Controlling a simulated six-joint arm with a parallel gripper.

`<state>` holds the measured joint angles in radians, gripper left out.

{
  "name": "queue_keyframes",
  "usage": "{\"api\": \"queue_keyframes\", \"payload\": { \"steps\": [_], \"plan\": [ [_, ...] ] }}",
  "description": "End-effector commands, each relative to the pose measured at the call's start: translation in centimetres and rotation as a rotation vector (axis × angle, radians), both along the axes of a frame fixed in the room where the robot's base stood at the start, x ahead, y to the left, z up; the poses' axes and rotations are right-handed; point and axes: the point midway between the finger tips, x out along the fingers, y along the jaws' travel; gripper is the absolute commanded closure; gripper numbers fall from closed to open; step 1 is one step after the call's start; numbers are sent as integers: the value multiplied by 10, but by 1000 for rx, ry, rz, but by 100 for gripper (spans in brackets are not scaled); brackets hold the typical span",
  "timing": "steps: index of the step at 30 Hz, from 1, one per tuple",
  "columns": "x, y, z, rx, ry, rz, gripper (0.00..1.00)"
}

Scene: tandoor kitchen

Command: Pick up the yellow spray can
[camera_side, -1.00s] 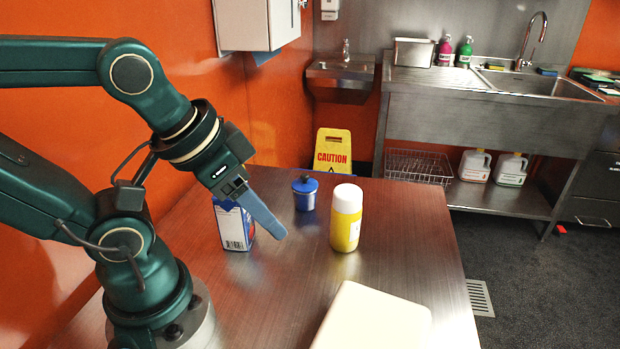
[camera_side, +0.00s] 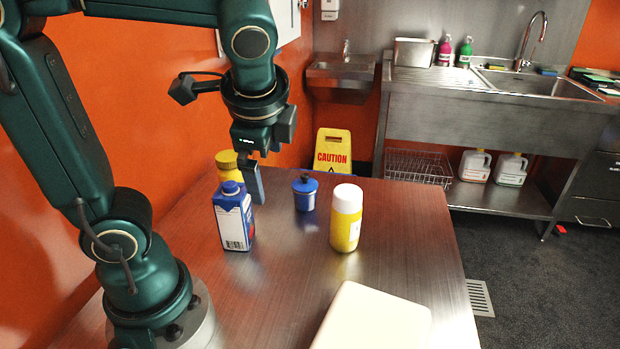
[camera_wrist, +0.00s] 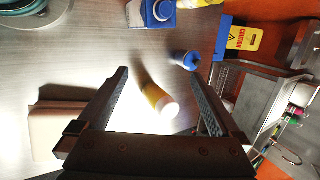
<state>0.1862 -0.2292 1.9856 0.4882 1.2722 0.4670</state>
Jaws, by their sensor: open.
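A yellow can with a white cap (camera_side: 346,222), which looks like the spray can, stands upright on the brown table. In the wrist view the can (camera_wrist: 153,94) shows between my open fingers, at a distance from them. My gripper (camera_side: 257,184) points down in the side view, behind the blue-and-white carton and left of the can. Only one finger shows clearly there. In the wrist view both fingers of my gripper (camera_wrist: 160,74) are wide apart and hold nothing. Another yellow container with a yellow cap (camera_side: 228,168) is partly hidden behind the carton.
The blue-and-white carton (camera_side: 233,222) stands at left on the table. A blue lidded jar (camera_side: 305,196) stands between carton and can, farther back. A cream block (camera_side: 372,322) lies at the front. A yellow caution sign (camera_side: 333,150) stands beyond the table.

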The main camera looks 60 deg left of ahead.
Motion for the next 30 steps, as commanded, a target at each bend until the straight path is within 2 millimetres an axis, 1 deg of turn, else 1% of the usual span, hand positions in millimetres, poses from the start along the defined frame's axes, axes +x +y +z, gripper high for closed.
{"api": "queue_keyframes", "payload": {
  "steps": [1, 5, 8, 12, 14, 18, 21, 24, 27, 30],
  "plan": [
    [11, 0, -1, 62, 55, -59, 0],
    [36, 1, -5, 217, 177, -192, 0],
    [55, -4, -10, 334, 261, -287, 0],
    [81, -17, -24, 495, 368, -414, 0],
    [90, -25, -31, 563, 410, -465, 0],
    [108, -47, -53, 712, 491, -576, 0],
    [115, -64, -72, 801, 532, -643, 0],
    [117, -79, -92, 866, 559, -699, 0],
    [114, -90, -110, 904, 587, -749, 0],
    [109, -95, -122, 929, 616, -782, 0]
  ]
}}
